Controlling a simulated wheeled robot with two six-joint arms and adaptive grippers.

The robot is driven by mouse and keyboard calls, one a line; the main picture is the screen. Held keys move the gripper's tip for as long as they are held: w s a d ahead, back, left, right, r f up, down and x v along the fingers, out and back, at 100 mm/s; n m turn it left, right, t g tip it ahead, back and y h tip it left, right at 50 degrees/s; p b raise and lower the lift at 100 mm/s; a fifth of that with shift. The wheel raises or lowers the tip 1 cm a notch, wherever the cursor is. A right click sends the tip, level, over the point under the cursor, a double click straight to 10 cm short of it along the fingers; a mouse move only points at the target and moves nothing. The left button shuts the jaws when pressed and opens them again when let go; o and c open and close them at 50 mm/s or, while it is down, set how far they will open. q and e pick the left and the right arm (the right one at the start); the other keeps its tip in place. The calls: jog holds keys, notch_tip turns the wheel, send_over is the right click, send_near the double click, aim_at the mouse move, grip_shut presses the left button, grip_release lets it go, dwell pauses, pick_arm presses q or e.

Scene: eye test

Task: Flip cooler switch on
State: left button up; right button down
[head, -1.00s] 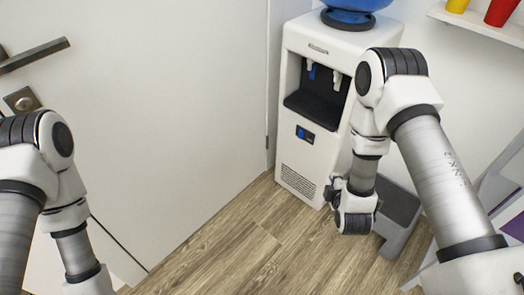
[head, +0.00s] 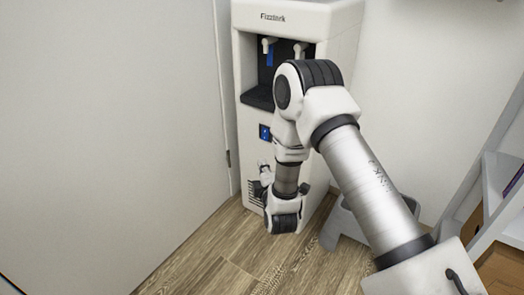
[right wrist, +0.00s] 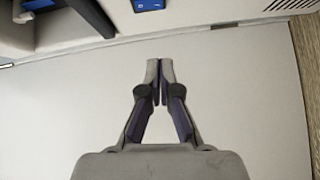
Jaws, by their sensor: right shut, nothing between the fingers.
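The white water cooler (head: 345,55) stands against the wall in the head view, with taps in a dark recess. Its small blue switch (head: 264,132) sits on a dark plate on the front, below the recess. The blue switch also shows at the top edge of the right wrist view (right wrist: 148,4), partly cut off. My right gripper (head: 265,172) is in front of the cooler's lower front, below the switch and apart from it. In the right wrist view its fingers (right wrist: 160,62) are shut and empty. My left gripper is out of view.
A pale door (head: 110,130) fills the left, close to the cooler; it also spans the right wrist view (right wrist: 60,115). A grey step stool (head: 345,222) stands right of the cooler, partly behind my right arm. A shelf unit (head: 490,195) is at the right. Wooden floor (head: 215,265) is clear in front.

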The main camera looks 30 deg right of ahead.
jog(key=b, duration=0.6)
send_near(262, 138)
jog(key=w, duration=0.5)
jog(key=shift+w+d+f+b, duration=0.15)
jog(key=shift+w+d+b, duration=0.15)
jog(key=shift+d, duration=0.25)
jog(key=shift+w+d+f+b, duration=0.15)
jog(key=shift+d+b, duration=0.15)
jog(key=shift+d, duration=0.25)
jog(key=shift+r, duration=0.1)
jog(key=shift+d+p, duration=0.15)
jog(key=shift+p, duration=0.2)
